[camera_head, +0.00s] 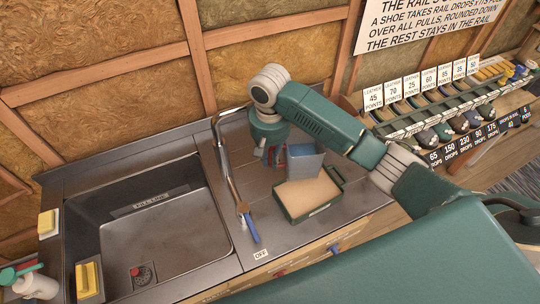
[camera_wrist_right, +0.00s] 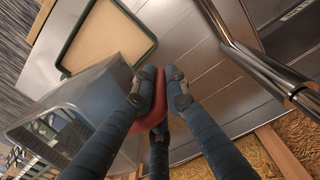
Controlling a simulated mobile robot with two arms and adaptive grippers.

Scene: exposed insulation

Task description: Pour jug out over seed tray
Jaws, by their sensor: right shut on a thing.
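The jug (camera_head: 304,163) is a blue-grey, boxy vessel with a red handle (camera_wrist_right: 150,118). In the head view it is at the back edge of the seed tray (camera_head: 309,208), a green-rimmed tray filled with a flat beige material. My right gripper (camera_head: 277,156) comes down from above at the jug's left side and is shut on its handle. In the right wrist view the fingers (camera_wrist_right: 160,88) close around the red handle, with the jug's grey body (camera_wrist_right: 78,108) to the left and the tray (camera_wrist_right: 150,42) beyond. I cannot tell how far the jug tilts. My left gripper is not in view.
A metal sink (camera_head: 165,240) lies left of the tray, with a tall tap (camera_head: 222,150) between them. A labelled rack (camera_head: 440,110) stands to the right. Bare steel counter (camera_head: 262,200) shows left of the tray.

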